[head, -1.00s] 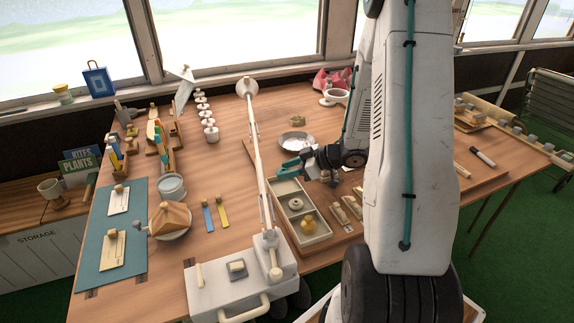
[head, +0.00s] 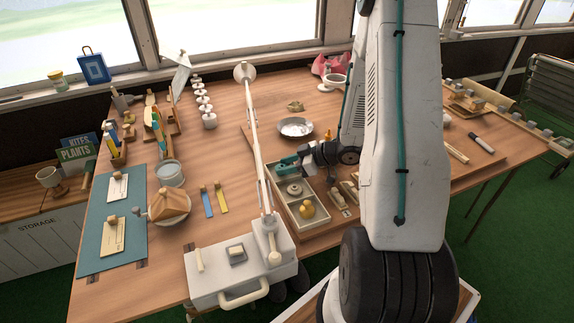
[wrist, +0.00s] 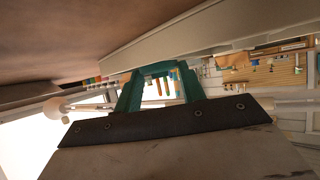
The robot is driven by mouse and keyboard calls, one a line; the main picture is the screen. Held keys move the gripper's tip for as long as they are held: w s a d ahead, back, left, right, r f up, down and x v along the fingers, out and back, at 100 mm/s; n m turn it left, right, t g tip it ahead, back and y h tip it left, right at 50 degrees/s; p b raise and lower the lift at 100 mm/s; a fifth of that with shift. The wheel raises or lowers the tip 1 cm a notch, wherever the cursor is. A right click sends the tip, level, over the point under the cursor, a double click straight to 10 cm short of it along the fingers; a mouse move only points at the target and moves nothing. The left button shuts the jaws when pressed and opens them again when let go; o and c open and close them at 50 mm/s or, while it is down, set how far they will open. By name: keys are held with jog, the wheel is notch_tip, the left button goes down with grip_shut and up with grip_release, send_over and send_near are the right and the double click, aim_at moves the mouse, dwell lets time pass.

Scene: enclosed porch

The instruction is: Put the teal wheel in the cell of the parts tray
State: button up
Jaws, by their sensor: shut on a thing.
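The parts tray (head: 313,229) is pale and long, with several cells. In the head view a pale ring-shaped part (head: 294,190) lies in its middle cell and yellow parts (head: 307,210) lie in its near cell. My gripper (head: 287,163) has teal fingers and is over the tray's far end. In the wrist view its fingers (wrist: 160,85) are shut on a teal piece (wrist: 159,67) at the tips, which I take for the teal wheel. Its shape is mostly hidden, and teal on teal blurs its outline. I cannot tell its exact height over the far cell.
A metal dish (head: 295,128) stands just behind my gripper. The white lamp arm (head: 256,145) runs close along the tray's left. Small wooden parts (head: 338,197) lie right of the tray. A white case (head: 240,268) stands in front.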

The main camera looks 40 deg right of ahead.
jog(key=shift+f, duration=0.3)
jog(key=o, duration=1.2)
jog(key=shift+d+r, duration=0.1)
jog(key=shift+o, duration=0.5)
jog(key=shift+d+r, duration=0.1)
jog(key=shift+r, duration=0.05)
jog(key=o, duration=0.3)
jog(key=shift+s+d+r, duration=0.2)
jog(key=shift+s+r, duration=0.1)
jog(key=shift+o, duration=0.2)
jog(key=shift+s+d+r, duration=0.5)
jog(key=shift+s+r, duration=0.2)
jog(key=shift+r, duration=0.15)
jog(key=shift+s+d+r, duration=0.5)
jog(key=shift+s+r, duration=0.2)
jog(key=shift+r, duration=0.1)
